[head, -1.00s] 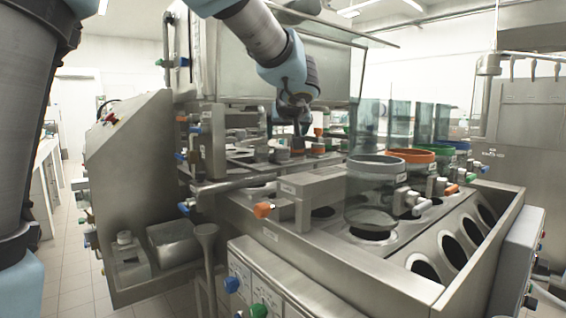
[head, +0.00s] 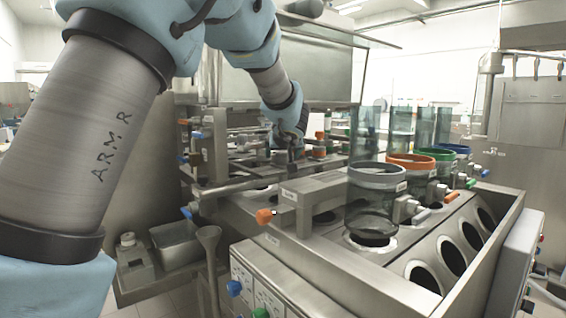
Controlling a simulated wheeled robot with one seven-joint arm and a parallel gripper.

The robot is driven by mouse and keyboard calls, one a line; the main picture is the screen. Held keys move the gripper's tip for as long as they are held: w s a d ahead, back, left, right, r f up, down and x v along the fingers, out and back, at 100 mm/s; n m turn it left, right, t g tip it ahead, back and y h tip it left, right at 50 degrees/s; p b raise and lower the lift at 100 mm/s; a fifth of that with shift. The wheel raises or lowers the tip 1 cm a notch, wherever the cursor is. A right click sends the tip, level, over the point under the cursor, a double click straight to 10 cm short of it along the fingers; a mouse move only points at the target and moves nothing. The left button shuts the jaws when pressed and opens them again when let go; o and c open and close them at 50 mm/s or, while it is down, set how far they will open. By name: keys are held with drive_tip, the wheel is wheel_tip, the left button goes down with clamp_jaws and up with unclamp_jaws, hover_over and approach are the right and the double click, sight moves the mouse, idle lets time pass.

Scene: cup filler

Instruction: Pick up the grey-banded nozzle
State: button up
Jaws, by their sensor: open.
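My gripper (head: 292,151) points down over the steel deck at the back of the filler, at the end of my arm. It is small and dark here, and its fingertips are hard to make out. Small banded nozzles stand around it. One short grey piece (head: 279,157), possibly the grey-banded nozzle, is just left of the fingers; I cannot tell if they touch it. An orange-banded nozzle (head: 319,151) stands just to the right. My forearm and wrist hide part of the deck.
Clear hoppers with a grey band (head: 376,174), an orange band (head: 411,160) and others behind stand to the right, above a steel trough with round openings (head: 423,276). A glass panel (head: 335,30) slopes above.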

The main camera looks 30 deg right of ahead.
clamp_jaws()
idle(0.6)
drive_tip(key=shift+r, duration=0.1)
